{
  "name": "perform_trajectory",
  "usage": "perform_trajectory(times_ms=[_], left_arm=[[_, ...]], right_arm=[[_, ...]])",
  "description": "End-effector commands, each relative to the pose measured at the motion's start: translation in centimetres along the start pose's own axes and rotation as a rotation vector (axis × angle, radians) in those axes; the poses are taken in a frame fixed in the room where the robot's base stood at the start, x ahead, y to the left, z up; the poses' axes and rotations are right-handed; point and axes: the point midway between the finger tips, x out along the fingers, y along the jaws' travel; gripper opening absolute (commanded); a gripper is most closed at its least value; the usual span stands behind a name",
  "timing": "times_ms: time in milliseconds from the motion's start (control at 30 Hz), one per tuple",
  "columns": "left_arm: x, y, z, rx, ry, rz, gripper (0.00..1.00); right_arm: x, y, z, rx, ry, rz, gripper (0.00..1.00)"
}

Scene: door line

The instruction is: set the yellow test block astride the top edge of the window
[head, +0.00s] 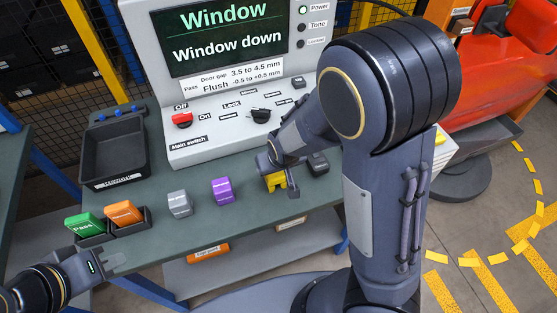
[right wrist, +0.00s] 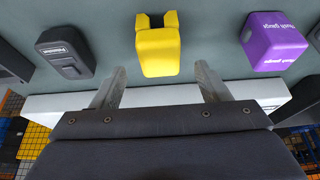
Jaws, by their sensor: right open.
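The yellow test block (head: 275,183) stands near the front edge of the green bench, partly covered by my right gripper (head: 277,170) in the head view. In the right wrist view the notched yellow block (right wrist: 158,50) stands just beyond the fingertips, lined up with the gap of my right gripper (right wrist: 160,82). The fingers are apart with nothing between them. My left gripper (head: 116,261) is at the lower left, near the bench's front edge; its finger gap is unclear. The red door or car body (head: 505,60) shows at the upper right; its window edge cannot be made out.
A purple flush gauge (head: 222,190) and a grey block (head: 179,203) stand left of the yellow block. A dark Position block (head: 318,163) stands right. Orange (head: 124,212) and green (head: 84,224) blocks sit in holders. The control panel (head: 215,140) reads "Window down" behind.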

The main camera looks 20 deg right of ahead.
Motion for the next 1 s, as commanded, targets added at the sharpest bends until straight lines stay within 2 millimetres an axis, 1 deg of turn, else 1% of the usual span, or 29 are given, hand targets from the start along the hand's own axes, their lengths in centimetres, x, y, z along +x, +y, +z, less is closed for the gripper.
perform_trajectory(times_ms=[33, 100, 200, 300, 467, 567, 667, 767, 833, 900, 1000], left_arm=[[-0.4, 0.2, -0.2, 0.000, 0.000, 0.000, 0.00], [-0.7, 0.3, -0.3, 0.000, 0.000, 0.000, 0.00], [-1.0, 0.5, -0.5, 0.000, 0.000, 0.000, 0.00], [-1.1, 0.5, -0.6, 0.000, 0.000, 0.000, 0.00], [-1.2, 0.5, -0.6, 0.000, 0.000, 0.000, 0.00], [-1.2, 0.5, -0.6, 0.000, 0.000, 0.000, 0.00], [-1.2, 0.5, -0.6, 0.000, 0.000, 0.000, 0.00], [-1.2, 0.5, -0.6, 0.000, 0.000, 0.000, 0.00], [-1.2, 0.5, -0.6, 0.000, 0.000, 0.000, 0.00], [-1.2, 0.5, -0.6, 0.000, 0.000, 0.000, 0.00], [-1.2, 0.5, -0.6, 0.000, 0.000, 0.000, 0.00]], right_arm=[[-1.4, -0.2, -0.1, -0.003, 0.004, -0.004, 0.69], [-2.7, -0.1, -0.2, -0.004, 0.004, -0.003, 0.69], [-4.1, -0.1, -0.1, -0.003, 0.003, -0.002, 0.69], [-4.8, 0.0, 0.0, -0.002, 0.000, -0.001, 0.69], [-5.2, 0.0, 0.1, 0.003, -0.003, -0.004, 0.69], [-5.5, 0.2, 0.8, 0.035, -0.028, -0.041, 0.69], [-6.8, 0.5, 2.2, 0.101, -0.075, -0.134, 0.69], [-9.5, 1.0, 3.7, 0.176, -0.105, -0.258, 0.69], [-12.0, 1.5, 4.8, 0.214, -0.102, -0.335, 0.69], [-14.6, 2.2, 5.8, 0.238, -0.077, -0.389, 0.69], [-17.9, 3.4, 7.4, 0.253, -0.023, -0.420, 0.69]])
